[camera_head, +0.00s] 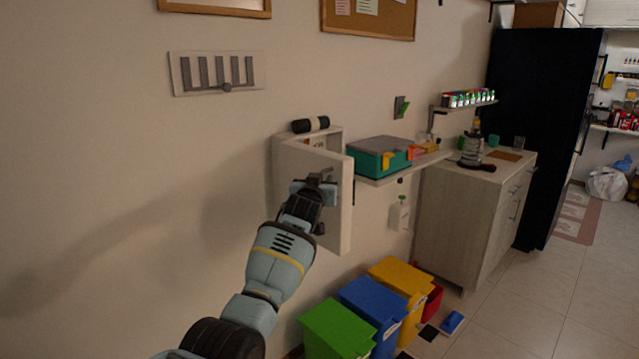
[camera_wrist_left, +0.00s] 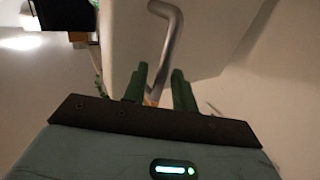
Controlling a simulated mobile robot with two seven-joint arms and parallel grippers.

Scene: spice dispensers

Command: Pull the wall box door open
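The pale wall box (camera_head: 334,137) hangs on the wall in the head view. Its door (camera_head: 287,165) stands ajar, swung out from the box, and a little of the inside shows above it. My left gripper (camera_head: 322,188) is at the door's outer face. In the left wrist view the bent metal handle (camera_wrist_left: 172,40) runs down between the two dark green fingers of my left gripper (camera_wrist_left: 160,86). The fingers are apart, with a gap showing beside the rod; firm contact is not clear. My right gripper is not in view.
A shelf (camera_head: 385,179) with a green and orange case (camera_head: 380,153) is right of the door. Green (camera_head: 337,329), blue (camera_head: 373,306) and yellow (camera_head: 404,284) bins stand below. A black roll (camera_head: 310,125) lies on top of the box. Left of the door is bare wall.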

